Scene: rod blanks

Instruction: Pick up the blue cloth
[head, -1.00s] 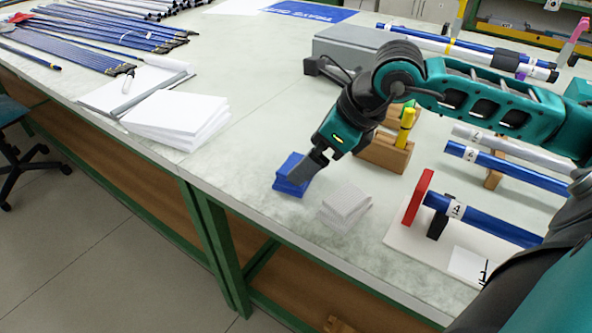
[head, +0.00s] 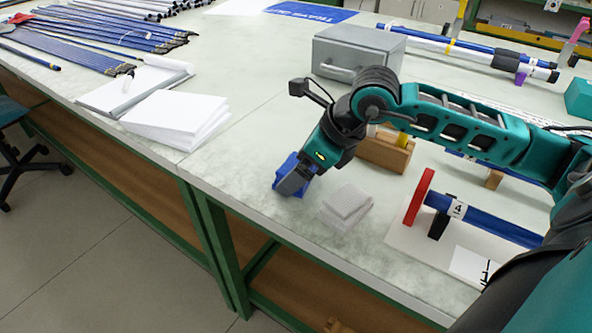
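The blue cloth (head: 288,164) is a small folded stack near the front edge of the table. My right gripper (head: 293,184) reaches down over it, with its fingers at the cloth. The gripper hides much of the cloth, and blue shows on both sides of the fingers. The frames do not show whether the fingers are open or closed on it. The cloth appears to rest on the table. My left gripper is not in view.
A folded grey-white cloth (head: 346,204) lies just right of the blue one. A wooden block (head: 385,152) and a grey box (head: 350,58) stand behind. A red-ended stand (head: 419,197) holds a blue rod at right. White paper (head: 176,114) lies left. The table edge is close in front.

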